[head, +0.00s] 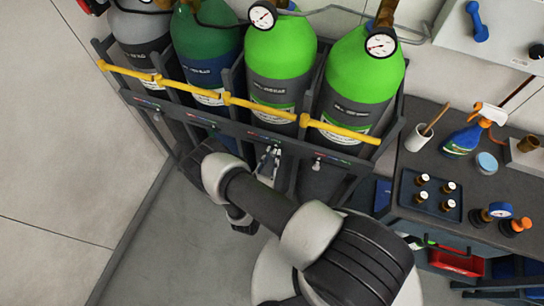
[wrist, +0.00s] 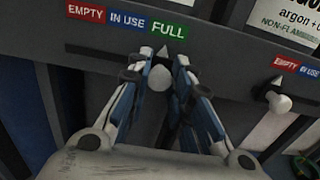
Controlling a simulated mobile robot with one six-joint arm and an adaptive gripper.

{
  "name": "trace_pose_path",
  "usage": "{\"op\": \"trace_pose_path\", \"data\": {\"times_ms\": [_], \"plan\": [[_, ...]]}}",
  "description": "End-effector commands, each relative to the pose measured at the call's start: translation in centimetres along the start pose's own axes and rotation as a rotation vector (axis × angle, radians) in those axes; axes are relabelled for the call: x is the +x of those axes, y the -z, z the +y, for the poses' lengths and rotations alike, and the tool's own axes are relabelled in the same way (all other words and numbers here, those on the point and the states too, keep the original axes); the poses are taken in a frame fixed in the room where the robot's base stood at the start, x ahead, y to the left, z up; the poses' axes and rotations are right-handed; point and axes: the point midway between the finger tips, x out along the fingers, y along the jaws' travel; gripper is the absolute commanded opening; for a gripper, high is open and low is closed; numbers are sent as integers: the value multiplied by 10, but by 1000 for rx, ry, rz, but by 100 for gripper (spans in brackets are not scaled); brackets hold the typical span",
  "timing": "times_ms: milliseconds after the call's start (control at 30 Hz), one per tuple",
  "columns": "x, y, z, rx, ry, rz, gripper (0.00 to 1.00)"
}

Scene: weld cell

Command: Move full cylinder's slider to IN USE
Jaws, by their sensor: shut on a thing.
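In the wrist view a label strip reads EMPTY in red (wrist: 86,13), IN USE in blue (wrist: 127,21) and FULL in green (wrist: 168,30). The slider (wrist: 158,78) has a pale round knob and a pointer that stands under FULL. My gripper (wrist: 160,72) is shut on this knob, one blue-and-white finger on each side. In the head view my gripper (head: 268,158) is at the rack's front rail, below a bright green cylinder (head: 280,55), third from the left. The fingers partly hide the slider.
A neighbouring slider (wrist: 277,98) stands near its EMPTY label on the right. Yellow straps (head: 247,105) cross the several cylinders in the rack. A dark bench (head: 460,205) with a spray bottle (head: 465,138) and small tray (head: 432,210) stands at right. Floor at front left (head: 170,250) is clear.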

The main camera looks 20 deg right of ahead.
Motion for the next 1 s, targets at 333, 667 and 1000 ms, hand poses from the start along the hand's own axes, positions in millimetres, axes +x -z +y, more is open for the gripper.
{"op": "trace_pose_path", "data": {"times_ms": [333, 667, 1000], "plan": [[0, 0, 0, -1, 1, 1, 0], [0, 4, 36, 6, -4, -2, 0], [0, 0, 46, 0, -2, 1, 0]]}}
